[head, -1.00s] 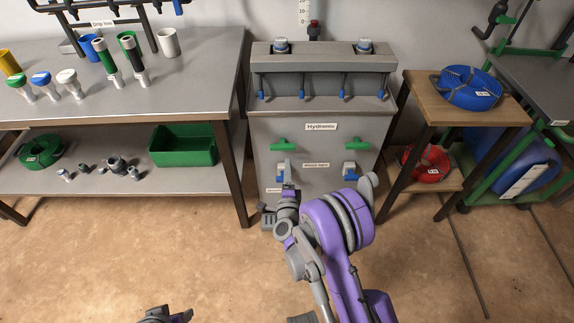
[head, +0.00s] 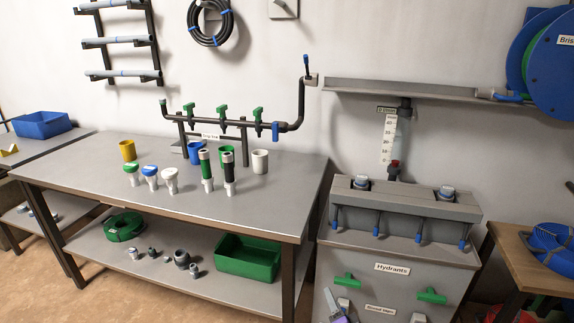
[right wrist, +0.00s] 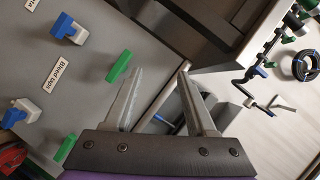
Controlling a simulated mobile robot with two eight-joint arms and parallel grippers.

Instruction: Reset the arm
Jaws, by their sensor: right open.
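My right gripper (right wrist: 160,88) is open in the right wrist view, with nothing held between its two grey fingers. The grey hydrant cabinet (right wrist: 85,75) lies to the left of the fingers, and one green handle (right wrist: 119,67) shows close beside the left finger. I cannot tell whether they touch. In the head view only a small part of my right gripper (head: 336,306) shows at the bottom edge, in front of the cabinet (head: 340,258) labelled Hydrants. The rest of my right arm is out of frame there. My left gripper is not in view.
A grey workbench (head: 100,205) with cups and fittings stands left of the cabinet. A wooden stand (head: 512,245) with a blue hose coil (head: 555,247) stands to the right.

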